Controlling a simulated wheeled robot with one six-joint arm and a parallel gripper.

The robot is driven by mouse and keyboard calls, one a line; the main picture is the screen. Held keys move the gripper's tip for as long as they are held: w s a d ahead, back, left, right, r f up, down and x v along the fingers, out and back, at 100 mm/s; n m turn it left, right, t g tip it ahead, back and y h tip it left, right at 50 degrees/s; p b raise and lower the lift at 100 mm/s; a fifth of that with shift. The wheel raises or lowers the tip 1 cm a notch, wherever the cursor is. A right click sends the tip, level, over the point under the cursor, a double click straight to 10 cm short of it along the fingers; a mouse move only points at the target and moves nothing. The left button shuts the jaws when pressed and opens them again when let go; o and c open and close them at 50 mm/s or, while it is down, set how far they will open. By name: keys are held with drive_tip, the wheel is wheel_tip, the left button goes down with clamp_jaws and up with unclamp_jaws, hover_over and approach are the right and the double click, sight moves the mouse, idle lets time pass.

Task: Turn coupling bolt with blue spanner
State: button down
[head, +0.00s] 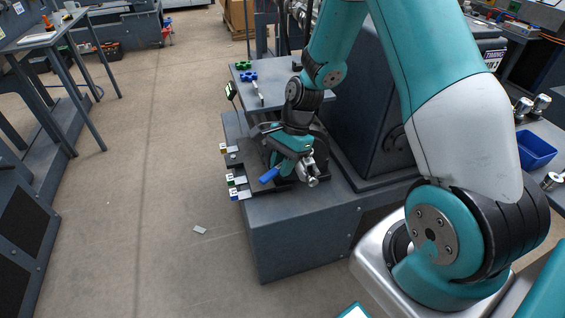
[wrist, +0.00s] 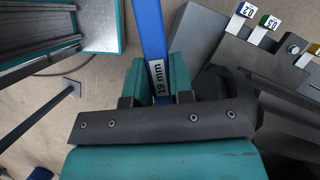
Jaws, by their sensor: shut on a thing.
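The blue spanner (wrist: 149,30), marked 19 mm, is held between the two teal fingers of my gripper (wrist: 160,72). Its blue shaft runs up out of the top of the wrist view, so its far end is out of sight there. In the head view my gripper (head: 290,150) is low over the grey machine bench, and the blue spanner (head: 269,175) sticks out to its lower left. A shiny metal part (head: 312,180) shows just right of the gripper. I cannot make out the coupling bolt, or whether the spanner touches it.
Tabs with yellow (head: 224,148), green (head: 234,181) and blue (head: 238,194) markers stick out of the bench's left edge. A shelf behind holds green (head: 243,65) and blue (head: 248,76) parts. A dark housing (head: 365,120) stands right of the gripper. Floor at left is mostly clear.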

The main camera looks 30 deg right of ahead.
drive_tip(key=shift+f+b, duration=0.55)
drive_tip(key=shift+f, duration=0.5)
drive_tip(key=s+d+n+g+h+p, duration=0.3)
drive_tip(key=s+d+n+p, duration=0.2)
drive_tip(key=n, duration=0.8)
drive_tip(key=s+d, duration=0.2)
drive_tip(key=d, duration=0.1)
drive_tip(key=shift+s+g+h, duration=0.3)
drive_tip(key=shift+s, duration=0.05)
idle(0.5)
drive_tip(key=shift+d+r+p, duration=0.1)
drive_tip(key=shift+r+p, duration=0.25)
drive_tip(key=shift+p, duration=0.2)
drive_tip(key=shift+r, duration=0.1)
drive_tip(key=shift+r+p, duration=0.15)
drive_tip(key=shift+p, duration=0.2)
idle(0.5)
